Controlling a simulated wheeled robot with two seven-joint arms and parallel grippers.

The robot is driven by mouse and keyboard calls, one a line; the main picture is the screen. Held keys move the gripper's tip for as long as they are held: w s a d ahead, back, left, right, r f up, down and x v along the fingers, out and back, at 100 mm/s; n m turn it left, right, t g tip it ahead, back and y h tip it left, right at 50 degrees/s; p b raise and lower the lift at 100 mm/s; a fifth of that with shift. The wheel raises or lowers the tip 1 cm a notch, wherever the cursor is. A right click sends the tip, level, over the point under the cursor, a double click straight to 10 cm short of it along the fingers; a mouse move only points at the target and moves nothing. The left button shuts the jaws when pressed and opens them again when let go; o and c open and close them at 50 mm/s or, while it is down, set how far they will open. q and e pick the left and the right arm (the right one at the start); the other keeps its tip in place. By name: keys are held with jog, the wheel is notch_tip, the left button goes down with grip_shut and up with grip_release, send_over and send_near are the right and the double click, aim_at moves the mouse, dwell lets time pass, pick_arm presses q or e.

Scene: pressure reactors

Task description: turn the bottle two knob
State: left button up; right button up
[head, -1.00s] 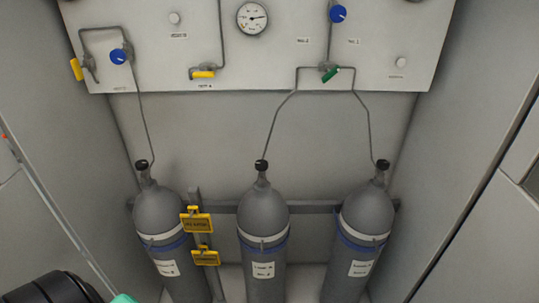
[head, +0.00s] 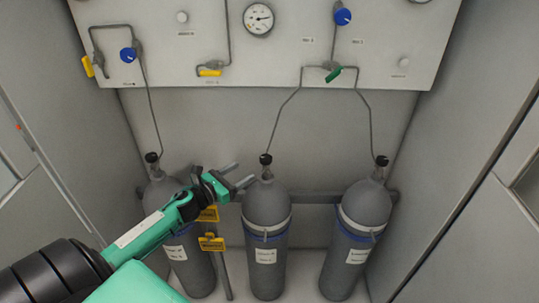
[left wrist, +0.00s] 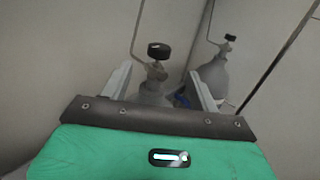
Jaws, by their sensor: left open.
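Three grey gas bottles stand in a row; the middle bottle (head: 266,222) has a black knob (head: 266,159) on top. Another bottle's knob (left wrist: 230,37) shows further right there. My right gripper is not in view.
The left bottle (head: 201,275) is partly hidden by my arm, and the right bottle (head: 350,270) stands clear. Yellow tags (head: 212,243) hang between the left and middle bottles. A panel (head: 270,75) with valves and a gauge is above. Cabinet walls close both sides.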

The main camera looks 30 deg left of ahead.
aim_at(266, 157)
pick_arm(q)
jog(key=p+x, duration=0.5)
jog(key=x, duration=0.7)
jog(key=shift+r, duration=0.15)
jog(key=shift+w+d, duration=0.15)
jog(key=shift+w, duration=0.55)
